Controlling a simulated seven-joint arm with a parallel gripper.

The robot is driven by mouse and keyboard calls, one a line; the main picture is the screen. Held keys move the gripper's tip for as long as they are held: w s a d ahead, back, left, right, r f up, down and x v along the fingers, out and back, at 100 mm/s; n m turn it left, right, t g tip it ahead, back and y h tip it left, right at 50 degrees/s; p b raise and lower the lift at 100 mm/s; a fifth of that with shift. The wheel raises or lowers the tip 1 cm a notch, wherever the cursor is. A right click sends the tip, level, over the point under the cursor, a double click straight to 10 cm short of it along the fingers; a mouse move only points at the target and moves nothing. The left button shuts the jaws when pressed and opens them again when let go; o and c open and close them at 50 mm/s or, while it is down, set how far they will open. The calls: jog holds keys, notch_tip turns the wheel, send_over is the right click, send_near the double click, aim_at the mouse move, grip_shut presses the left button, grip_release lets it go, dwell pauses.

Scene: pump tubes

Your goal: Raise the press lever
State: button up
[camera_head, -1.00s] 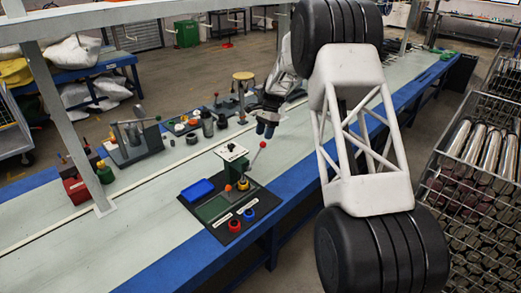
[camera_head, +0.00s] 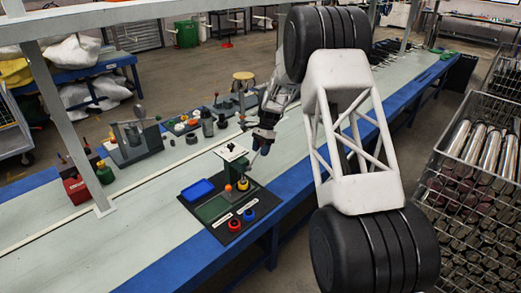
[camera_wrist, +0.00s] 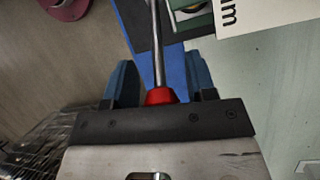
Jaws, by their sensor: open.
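The press (camera_head: 235,172) stands on a dark board at the near part of the bench, green with a white top plate. In the wrist view, the press lever (camera_wrist: 156,45) is a thin metal rod running up the picture, with a red knob (camera_wrist: 160,95) at its near end. My gripper (camera_head: 262,142) is at the lever on the right side of the press and hides the knob in the head view. In the wrist view, my gripper (camera_wrist: 160,82) is open, with one blue finger on each side of the rod and knob. Gaps show between fingers and rod.
A blue tray (camera_head: 197,190), a red ring (camera_head: 234,225) and a blue ring (camera_head: 249,215) lie on the board around the press. Several dark parts and a second fixture (camera_head: 133,138) stand farther back. The bench front left is clear.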

aim_at(255, 158)
grip_shut()
jog(key=shift+s+a+r, duration=0.1)
jog(key=shift+r, duration=0.05)
dwell(0.4)
jog(key=shift+s+a+r+t+h, duration=0.55)
jog(key=shift+r+t+h, duration=0.1)
jog(key=shift+t+h, duration=0.2)
jog(key=shift+s+a+r+t+h, duration=0.5)
jog(key=shift+s+a+t+h, duration=0.2)
jog(key=shift+t+h, duration=0.25)
jog(key=shift+s+a+r+t+h, duration=0.25)
jog(key=shift+s+a+t+h, duration=0.45)
jog(key=shift+a+t+h, duration=0.15)
jog(key=shift+s+a+t+h, duration=0.75)
jog(key=shift+s+t+h, duration=0.1)
jog(key=shift+t+h, duration=0.15)
jog(key=shift+m, duration=0.3)
